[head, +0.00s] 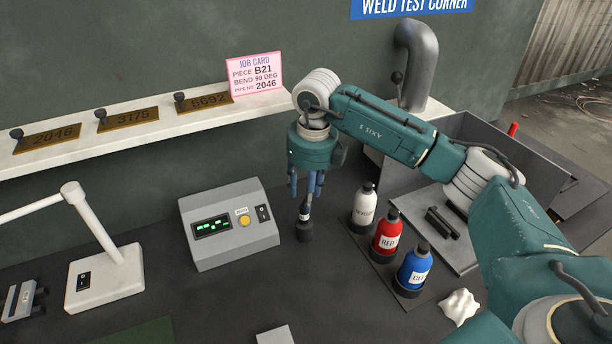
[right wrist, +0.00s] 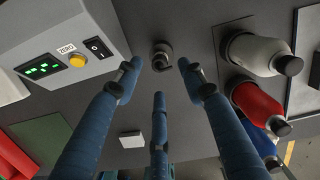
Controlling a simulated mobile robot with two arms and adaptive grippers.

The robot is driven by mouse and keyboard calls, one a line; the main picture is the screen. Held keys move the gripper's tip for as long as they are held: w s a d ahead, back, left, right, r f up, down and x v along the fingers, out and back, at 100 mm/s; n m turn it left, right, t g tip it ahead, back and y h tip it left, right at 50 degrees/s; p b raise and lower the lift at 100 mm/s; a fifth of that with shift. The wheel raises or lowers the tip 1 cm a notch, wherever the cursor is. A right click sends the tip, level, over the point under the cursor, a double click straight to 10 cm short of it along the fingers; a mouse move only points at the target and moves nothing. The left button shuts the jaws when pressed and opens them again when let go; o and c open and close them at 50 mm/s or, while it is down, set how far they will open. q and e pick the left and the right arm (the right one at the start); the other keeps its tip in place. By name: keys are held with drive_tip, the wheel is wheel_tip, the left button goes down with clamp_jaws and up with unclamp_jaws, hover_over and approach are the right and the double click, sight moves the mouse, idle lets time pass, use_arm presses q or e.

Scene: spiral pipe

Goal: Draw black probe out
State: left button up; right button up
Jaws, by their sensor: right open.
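The black probe (head: 305,212) stands upright in a small dark round holder (head: 304,233) on the bench, just right of the grey meter box. A pale band shows on its upper part. My right gripper (head: 306,190) points down directly over it, with its blue fingers around or just above the probe's top. In the right wrist view the probe's top (right wrist: 160,62) shows beyond the spread fingertips (right wrist: 160,78), with a visible gap on each side. The right gripper is open and holds nothing. My left gripper is in neither view.
The meter box (head: 230,225) with a ZERO button stands left of the probe. White, red (head: 386,238) and blue bottles stand in a rack to the right. A shelf (head: 160,122) with number plates and a pink job card (head: 254,74) runs behind. A grey pipe (head: 415,65) stands at the back.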

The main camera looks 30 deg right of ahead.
drive_tip(key=f, duration=0.3)
drive_tip(key=w+f+p, duration=0.1)
drive_tip(key=f, duration=0.1)
drive_tip(key=shift+f, duration=0.3)
drive_tip(key=shift+c, duration=0.7)
drive_tip(key=shift+a, duration=0.1)
clamp_jaws()
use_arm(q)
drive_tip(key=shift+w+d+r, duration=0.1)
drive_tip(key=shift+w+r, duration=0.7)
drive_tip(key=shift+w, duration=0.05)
use_arm(e)
drive_tip(key=shift+r, duration=0.1)
use_arm(q)
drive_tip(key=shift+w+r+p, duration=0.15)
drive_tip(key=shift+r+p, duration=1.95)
drive_tip(key=shift+p, duration=0.05)
use_arm(e)
drive_tip(key=shift+r, duration=3.65)
